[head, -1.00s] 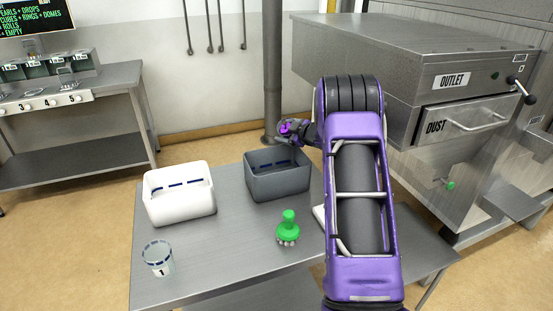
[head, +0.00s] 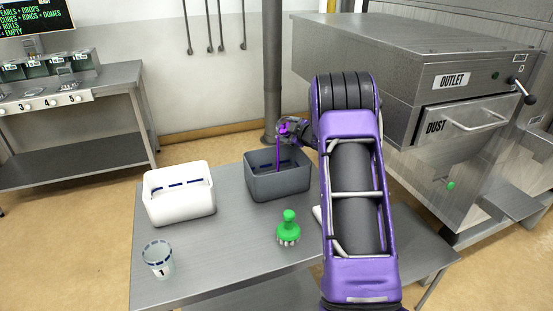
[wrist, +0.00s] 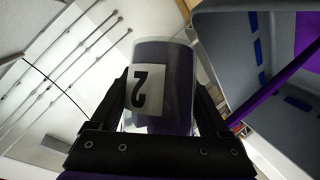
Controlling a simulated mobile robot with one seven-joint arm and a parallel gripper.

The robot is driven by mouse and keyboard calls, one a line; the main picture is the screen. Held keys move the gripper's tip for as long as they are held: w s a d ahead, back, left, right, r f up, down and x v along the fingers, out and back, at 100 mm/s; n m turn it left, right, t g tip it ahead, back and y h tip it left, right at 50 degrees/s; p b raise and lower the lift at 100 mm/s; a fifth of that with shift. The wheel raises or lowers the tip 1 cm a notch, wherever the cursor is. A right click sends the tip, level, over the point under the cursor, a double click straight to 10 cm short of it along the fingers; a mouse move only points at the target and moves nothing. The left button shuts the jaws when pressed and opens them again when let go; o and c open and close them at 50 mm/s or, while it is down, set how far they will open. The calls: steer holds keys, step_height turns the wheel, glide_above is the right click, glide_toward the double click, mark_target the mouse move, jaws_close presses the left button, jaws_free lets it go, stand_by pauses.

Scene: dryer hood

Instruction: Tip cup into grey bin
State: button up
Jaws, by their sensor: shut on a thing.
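My gripper (head: 290,128) is above the back of the grey bin (head: 262,187). In the wrist view my gripper (wrist: 162,100) is shut around a clear cup (wrist: 181,62) with a label reading 2 and dark purple contents. The cup is tilted. A purple stream (head: 278,152) falls from it into the grey bin, and it also shows as a purple band (wrist: 270,96) in the wrist view, across the bin's inside (wrist: 235,50). In the head view the cup is mostly hidden by the gripper. The bin's floor is hidden.
A white bin (head: 180,207) stands left of the grey one on the table (head: 222,240). A clear cup labelled 1 (head: 158,262) is at front left. A green-handled brush (head: 288,229) stands in front of the grey bin. The steel dryer (head: 420,70) is at right.

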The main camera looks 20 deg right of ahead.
steer(key=shift+n, duration=0.3)
stand_by(0.5)
steer(key=shift+f+n+t+h+b, duration=0.3)
steer(key=shift+t+b, duration=0.3)
steer(key=shift+b, duration=0.55)
steer(key=shift+r+n+t+b, duration=0.3)
steer(key=shift+r+n+b, duration=0.25)
steer(key=shift+b, duration=1.1)
steer(key=shift+s+a+f+n+t+b, duration=0.15)
steer(key=shift+f+n+t+b, duration=0.45)
steer(key=shift+b, duration=1.55)
steer(key=shift+s+a+r+n+b, duration=0.15)
steer(key=shift+a+r+n+b, duration=0.25)
steer(key=shift+b, duration=0.5)
steer(key=shift+r+n, duration=0.2)
steer(key=shift+n, duration=0.05)
steer(key=shift+s+a+r+t+h, duration=0.1)
steer(key=shift+s+a+t+h, duration=0.1)
steer(key=shift+t+h, duration=0.1)
steer(key=shift+s+a+f+n+t, duration=0.15)
steer(key=shift+f+n+t, duration=0.25)
steer(key=shift+n, duration=0.6)
steer(key=shift+a+r+n+t, duration=0.2)
steer(key=shift+r+n+t, duration=0.1)
steer(key=shift+n, duration=0.3)
